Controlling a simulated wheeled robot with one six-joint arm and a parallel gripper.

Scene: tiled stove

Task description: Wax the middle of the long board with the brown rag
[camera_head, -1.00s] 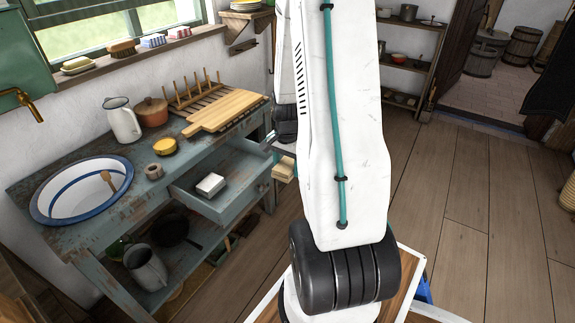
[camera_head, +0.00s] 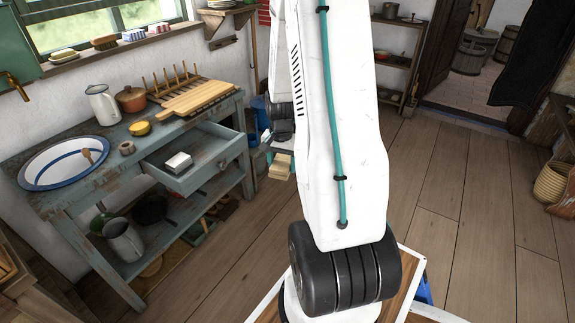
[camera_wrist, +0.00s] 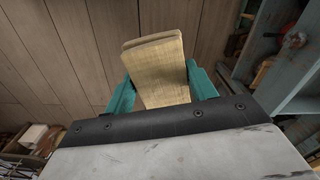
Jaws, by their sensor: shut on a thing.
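My gripper (camera_wrist: 161,88) is shut on a folded tan cloth (camera_wrist: 157,60), with a teal finger on either side of it. In the head view the cloth (camera_head: 279,168) shows low beside my arm, to the right of the washstand and clear of it. The long wooden board (camera_head: 200,98) lies flat on the washstand top, on or against a slatted rack (camera_head: 172,86). Nothing touches the middle of the board. My arm hides part of my gripper in the head view.
The blue-grey washstand (camera_head: 75,203) has an open drawer (camera_head: 204,176) with a white block (camera_head: 178,161) inside. A basin (camera_head: 58,163), a jug (camera_head: 103,105), an orange-brown pot (camera_head: 130,99) and a yellow tin (camera_head: 139,128) stand on top. The plank floor (camera_head: 455,200) at right is clear.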

